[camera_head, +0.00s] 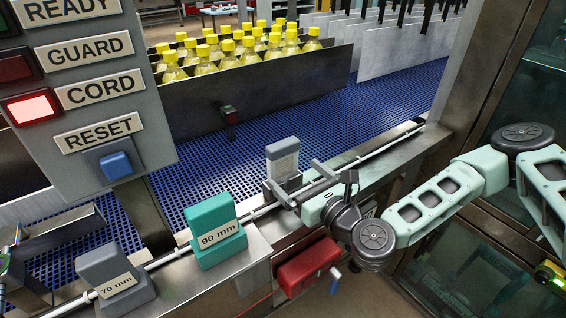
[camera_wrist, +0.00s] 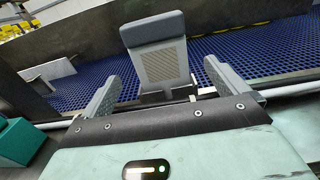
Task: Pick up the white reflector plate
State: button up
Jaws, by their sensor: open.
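The reflector plate (camera_head: 284,163) stands upright on the steel rail at the near edge of the blue conveyor, with a whitish textured face and a grey cap. In the wrist view the reflector plate (camera_wrist: 166,66) stands ahead, between the lines of the two fingers, slightly tilted in the picture. My gripper (camera_head: 298,178) is open right at the plate, with one finger to either side of it in the picture. In the wrist view my gripper (camera_wrist: 160,77) shows clear gaps on both sides of the plate. The plate's foot is partly hidden by the gripper.
A teal 90 mm block (camera_head: 214,232) and a grey 70 mm block (camera_head: 114,277) sit on the rail to the left. A red box (camera_head: 308,262) hangs below the rail. Yellow-capped bottles (camera_head: 240,50) stand behind a dark divider. A button panel (camera_head: 88,75) is at upper left.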

aim_at(285, 165)
jog(key=shift+p+x, duration=0.95)
jog(key=shift+x, duration=2.25)
jog(key=shift+c, duration=0.4)
jog(key=c, duration=1.1)
